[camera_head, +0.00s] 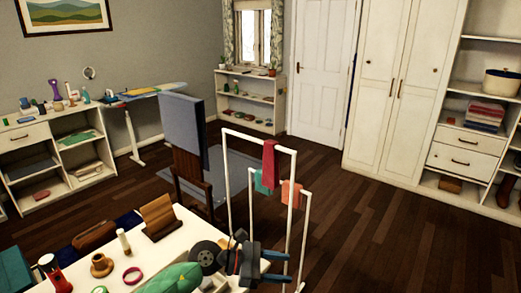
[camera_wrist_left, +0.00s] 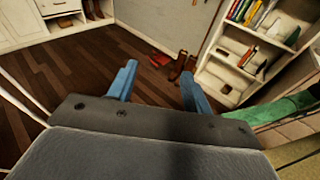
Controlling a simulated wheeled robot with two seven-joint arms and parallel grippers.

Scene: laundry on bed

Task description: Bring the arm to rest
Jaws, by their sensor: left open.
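My left gripper (camera_head: 280,267), with blue fingers and a dark body, is at the lower middle of the head view, near the right end of the white surface. It appears in front of the lower part of the white drying rack (camera_head: 251,138); whether it touches the rack I cannot tell. In the left wrist view its two blue fingers (camera_wrist_left: 159,84) stand apart with only floor and distant furniture between them. It is open and empty. My right gripper is not in view.
Red cloth (camera_head: 269,160) and teal cloth hang on the rack. The white surface (camera_head: 185,236) holds a green item (camera_head: 172,279), a brown holder (camera_head: 158,214), a pink ring (camera_head: 133,275) and other small things. Open wooden floor (camera_head: 370,230) lies right of the rack.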

